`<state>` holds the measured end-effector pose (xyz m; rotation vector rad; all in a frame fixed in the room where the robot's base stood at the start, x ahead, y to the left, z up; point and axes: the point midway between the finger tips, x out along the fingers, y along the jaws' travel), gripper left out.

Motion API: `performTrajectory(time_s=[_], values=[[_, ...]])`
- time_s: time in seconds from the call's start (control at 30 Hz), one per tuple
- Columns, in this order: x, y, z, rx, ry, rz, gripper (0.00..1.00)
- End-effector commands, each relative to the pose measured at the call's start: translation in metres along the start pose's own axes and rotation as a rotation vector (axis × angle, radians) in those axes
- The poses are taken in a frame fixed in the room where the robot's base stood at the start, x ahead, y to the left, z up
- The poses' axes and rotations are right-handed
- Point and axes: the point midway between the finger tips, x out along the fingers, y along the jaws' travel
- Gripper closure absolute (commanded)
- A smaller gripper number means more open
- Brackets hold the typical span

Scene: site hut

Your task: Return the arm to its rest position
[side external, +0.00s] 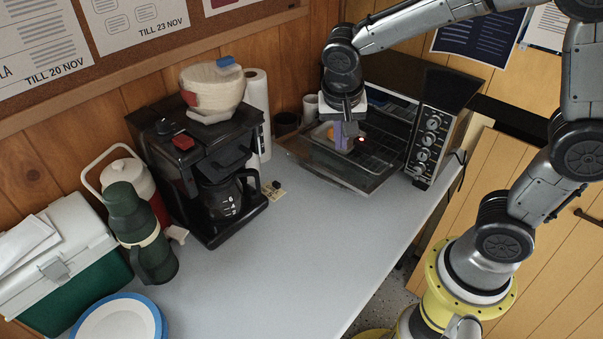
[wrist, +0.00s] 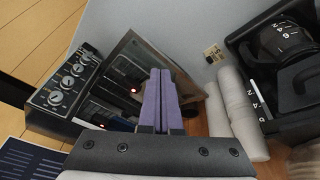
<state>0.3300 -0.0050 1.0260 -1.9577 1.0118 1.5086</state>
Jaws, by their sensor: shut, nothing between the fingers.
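My arm reaches in from the right, and my gripper (side external: 344,148) points down in front of the toaster oven (side external: 428,130). Its purple fingers are shut and empty, and they show pressed together in the wrist view (wrist: 160,72). The oven door (side external: 355,178) is folded down open, and the fingers are above or close to it; I cannot tell whether they touch. A small orange thing (side external: 330,133) shows just left of the fingers, partly hidden. My gripper hides part of the oven's opening.
A black coffee maker (side external: 180,150) with a carafe (side external: 226,198) stands left of the oven. A paper towel roll (side external: 258,105) and cups stand between them. A green flask (side external: 135,225), a cooler (side external: 60,260) and a plate (side external: 118,318) are front left. The tabletop (side external: 290,260) in front is clear.

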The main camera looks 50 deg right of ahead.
Motion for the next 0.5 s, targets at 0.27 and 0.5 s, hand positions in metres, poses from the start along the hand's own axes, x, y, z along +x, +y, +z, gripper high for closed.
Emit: performTrajectory(time_s=[0.27, 0.5], values=[[-0.065, 0.079, 0.035, -0.398, 0.041, -0.232, 1.0], [-0.083, 0.121, 0.073, -0.695, 0.162, -0.372, 1.0]])
